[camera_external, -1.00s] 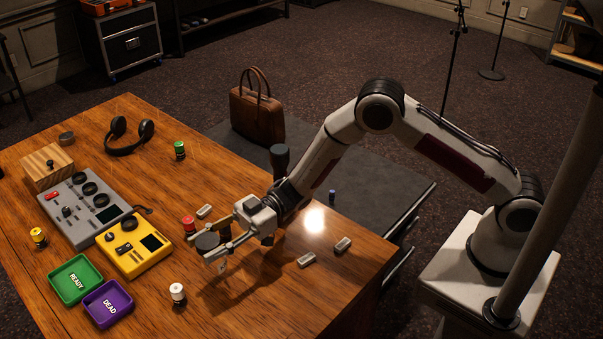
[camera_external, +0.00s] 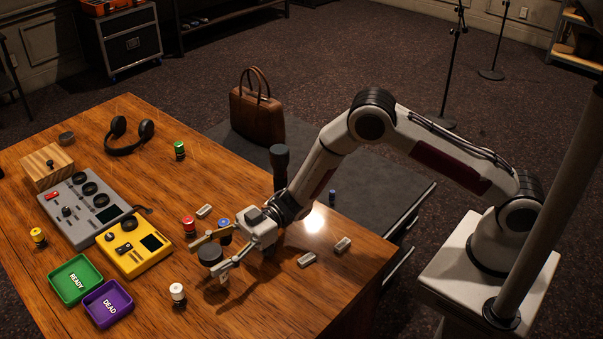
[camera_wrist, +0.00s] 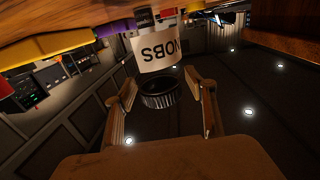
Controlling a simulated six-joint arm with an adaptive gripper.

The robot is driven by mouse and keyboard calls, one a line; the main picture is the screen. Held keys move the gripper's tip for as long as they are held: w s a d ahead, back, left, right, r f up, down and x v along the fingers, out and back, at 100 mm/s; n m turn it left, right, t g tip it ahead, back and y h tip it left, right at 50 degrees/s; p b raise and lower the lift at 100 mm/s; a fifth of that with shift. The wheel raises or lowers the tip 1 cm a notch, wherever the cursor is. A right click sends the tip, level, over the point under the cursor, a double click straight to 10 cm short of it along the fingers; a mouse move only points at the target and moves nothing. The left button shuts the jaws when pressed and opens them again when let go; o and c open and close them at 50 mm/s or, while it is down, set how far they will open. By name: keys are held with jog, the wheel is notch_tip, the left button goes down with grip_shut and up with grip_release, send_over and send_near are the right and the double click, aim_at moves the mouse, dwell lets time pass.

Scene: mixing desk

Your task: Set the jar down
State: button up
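The jar stands upright, its dark lid (camera_external: 210,253) on top. In the wrist view, where the scene is upside down, its white label (camera_wrist: 157,52) reads "NOBS", and its ribbed black lid (camera_wrist: 160,94) shows below the label. My gripper (camera_external: 203,262) is low over the front part of the desk, with one finger on each side of the jar. In the wrist view, gaps show between the lid and both fingers of my gripper (camera_wrist: 161,92). The jar's base is not clear, so I cannot tell for certain whether it touches the wood.
A white-topped spool (camera_external: 177,292) stands close to the jar. A red spool (camera_external: 188,226) and a blue one (camera_external: 225,228) are behind my fingers. The yellow device (camera_external: 133,246), green READY tray (camera_external: 97,294) and purple DEAD tray (camera_external: 130,308) lie left. Small grey pieces (camera_external: 307,260) lie right.

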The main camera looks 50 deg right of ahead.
jog(key=shift+r, duration=0.15)
jog(key=s+d, duration=0.1)
jog(key=d, duration=1.1)
jog(key=shift+s, duration=0.15)
dwell(0.3)
dwell(0.5)
